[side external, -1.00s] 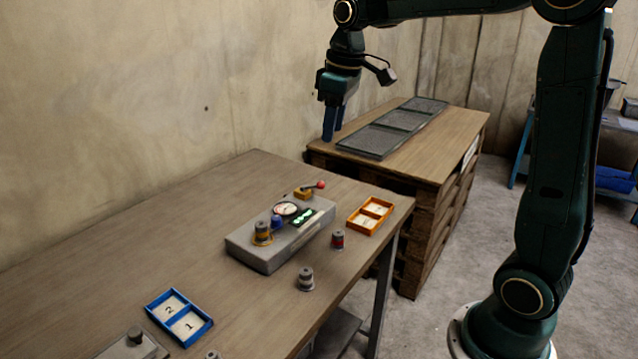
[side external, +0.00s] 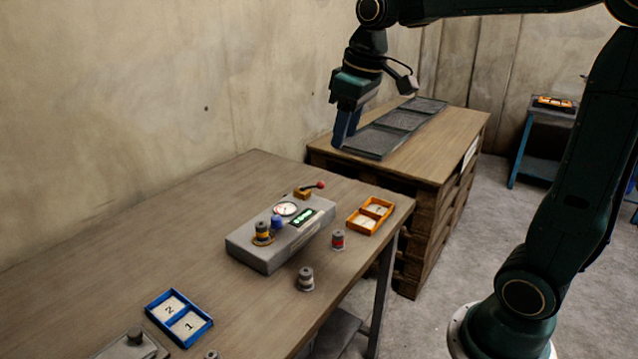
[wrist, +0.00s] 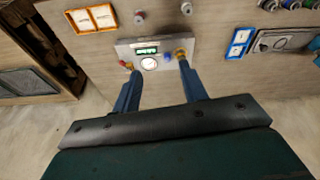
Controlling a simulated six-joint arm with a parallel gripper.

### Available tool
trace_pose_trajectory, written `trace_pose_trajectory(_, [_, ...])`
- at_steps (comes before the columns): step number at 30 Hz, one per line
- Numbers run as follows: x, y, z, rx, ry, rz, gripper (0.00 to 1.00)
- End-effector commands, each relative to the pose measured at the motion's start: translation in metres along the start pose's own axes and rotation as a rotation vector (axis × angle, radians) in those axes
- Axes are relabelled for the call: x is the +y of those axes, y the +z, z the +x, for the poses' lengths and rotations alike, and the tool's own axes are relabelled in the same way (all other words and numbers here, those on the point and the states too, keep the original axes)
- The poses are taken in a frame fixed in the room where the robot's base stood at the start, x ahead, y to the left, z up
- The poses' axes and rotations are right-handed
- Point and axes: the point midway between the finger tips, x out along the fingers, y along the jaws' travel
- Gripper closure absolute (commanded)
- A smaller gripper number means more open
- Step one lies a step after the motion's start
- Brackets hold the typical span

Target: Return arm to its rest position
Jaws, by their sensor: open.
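My gripper (side external: 346,128) hangs in the air, fingers pointing down, above the back area between the wooden table and the pallet bench in the side view. Its two blue fingers are apart with nothing between them; it also shows in the wrist view (wrist: 157,75). The grey control box (side external: 285,240) stands on the table, well below and apart from the fingers. It carries a round gauge, a green-lit display, a blue knob, a yellow-banded drum (side external: 262,232) and a red-tipped lever (side external: 312,189). The wrist view shows the box (wrist: 155,52) beyond the fingertips.
An orange two-part tray (side external: 370,215), a red-banded drum (side external: 338,239) and a grey drum (side external: 306,279) stand on the wooden table (side external: 120,235). A blue tray (side external: 179,318) lies front left. Dark grey panels (side external: 395,132) lie on the pallet bench (side external: 440,145).

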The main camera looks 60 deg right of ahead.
Motion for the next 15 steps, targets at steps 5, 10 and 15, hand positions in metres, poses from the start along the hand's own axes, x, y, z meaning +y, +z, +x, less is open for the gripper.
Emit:
trace_pose_trajectory(5, [-0.002,0.002,-0.001,0.004,0.001,0.001,0.57])
trace_pose_trajectory(10, [-0.011,0.014,-0.006,0.024,0.005,0.010,0.57])
trace_pose_trajectory(15, [-0.027,0.038,-0.012,0.060,0.012,0.027,0.57])
